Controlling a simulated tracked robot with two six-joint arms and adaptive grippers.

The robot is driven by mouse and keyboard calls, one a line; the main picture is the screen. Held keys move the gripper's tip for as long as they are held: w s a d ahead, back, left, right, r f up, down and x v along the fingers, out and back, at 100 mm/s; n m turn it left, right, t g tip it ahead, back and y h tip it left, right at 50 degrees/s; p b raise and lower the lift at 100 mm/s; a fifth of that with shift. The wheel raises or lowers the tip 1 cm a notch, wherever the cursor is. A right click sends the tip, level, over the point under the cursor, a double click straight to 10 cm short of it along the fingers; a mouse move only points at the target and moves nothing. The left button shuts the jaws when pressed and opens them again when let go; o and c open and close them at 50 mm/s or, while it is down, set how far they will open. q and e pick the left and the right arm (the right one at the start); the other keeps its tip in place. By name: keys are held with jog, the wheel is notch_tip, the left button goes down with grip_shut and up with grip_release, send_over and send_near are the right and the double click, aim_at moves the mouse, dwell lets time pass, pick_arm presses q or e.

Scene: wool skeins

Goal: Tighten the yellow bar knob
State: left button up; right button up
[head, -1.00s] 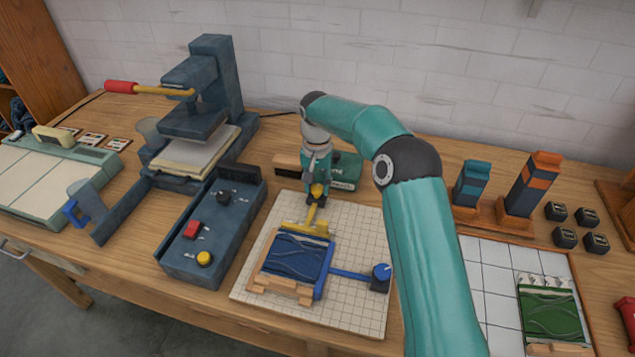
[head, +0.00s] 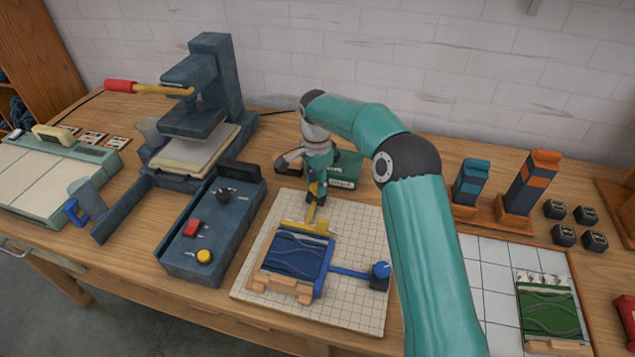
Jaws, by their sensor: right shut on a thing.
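The yellow bar (head: 305,228) lies along the far edge of the blue block (head: 295,256) in a wooden frame on the white gridded board (head: 357,232). A yellow rod (head: 311,212) runs from it towards the back, up to my right gripper (head: 316,190). The gripper points down and is shut on the yellow bar knob at the rod's end; the fingers hide most of the knob. A blue rod (head: 348,274) runs right from the block to a blue knob (head: 381,270). My left gripper is out of view.
A dark control box (head: 180,250) with a black dial, a red switch and a yellow knob stands left of the board. A press (head: 205,110) stands behind it. A green box (head: 346,172) sits close behind my right gripper. A green block (head: 550,310) lies at the right.

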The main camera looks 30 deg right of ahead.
jog(key=shift+w+r+m, duration=0.15)
jog(key=shift+m, duration=0.15)
jog(key=o, duration=1)
jog(key=shift+o, duration=0.8)
notch_tip(320, 180, up, 12)
jog(key=shift+f, duration=0.2)
